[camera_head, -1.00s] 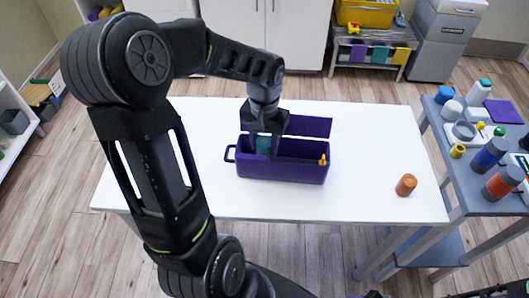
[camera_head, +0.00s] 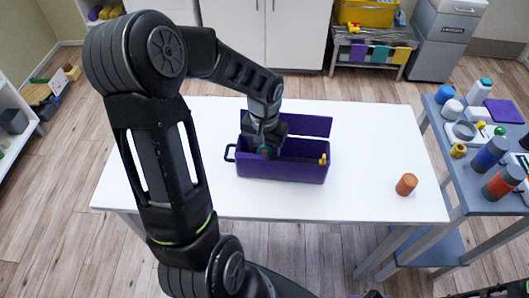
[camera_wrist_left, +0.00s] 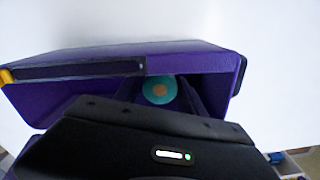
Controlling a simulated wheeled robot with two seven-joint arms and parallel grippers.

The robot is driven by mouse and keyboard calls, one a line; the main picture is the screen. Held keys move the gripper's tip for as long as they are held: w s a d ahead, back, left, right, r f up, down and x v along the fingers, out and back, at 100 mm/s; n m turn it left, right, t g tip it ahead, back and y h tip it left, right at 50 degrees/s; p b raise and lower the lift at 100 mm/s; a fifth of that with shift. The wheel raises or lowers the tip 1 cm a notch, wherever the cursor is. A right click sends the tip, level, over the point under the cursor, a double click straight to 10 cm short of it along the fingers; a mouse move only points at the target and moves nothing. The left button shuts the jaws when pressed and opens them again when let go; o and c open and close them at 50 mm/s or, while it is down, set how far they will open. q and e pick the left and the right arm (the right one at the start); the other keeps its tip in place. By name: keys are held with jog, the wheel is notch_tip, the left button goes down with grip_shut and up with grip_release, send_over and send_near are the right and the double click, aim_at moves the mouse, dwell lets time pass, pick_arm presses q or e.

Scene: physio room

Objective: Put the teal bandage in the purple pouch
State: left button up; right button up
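The purple pouch (camera_head: 283,170) stands open on the white table, its lid (camera_head: 300,124) raised at the back and a yellow tab at its right end. My left gripper (camera_head: 262,149) points down into the left part of the pouch. The teal bandage (camera_head: 263,151) is between its fingers, mostly hidden by the gripper and the pouch's front wall. In the left wrist view the round teal end of the bandage (camera_wrist_left: 160,89) shows inside the pouch (camera_wrist_left: 190,62) between the dark fingers. Whether it touches the bottom is hidden. Only a small part of my right arm shows at the bottom right; its gripper is out of view.
An orange cylinder (camera_head: 406,184) stands on the table (camera_head: 365,150) at the right. A grey side table (camera_head: 462,185) with bottles and jars is beyond the right edge. The table is clear around the pouch.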

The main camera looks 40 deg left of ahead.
aim_at(265, 151)
pick_arm(q)
jog(key=shift+o, duration=1.3)
jog(key=shift+r, duration=0.1)
notch_tip(265, 151, up, 12)
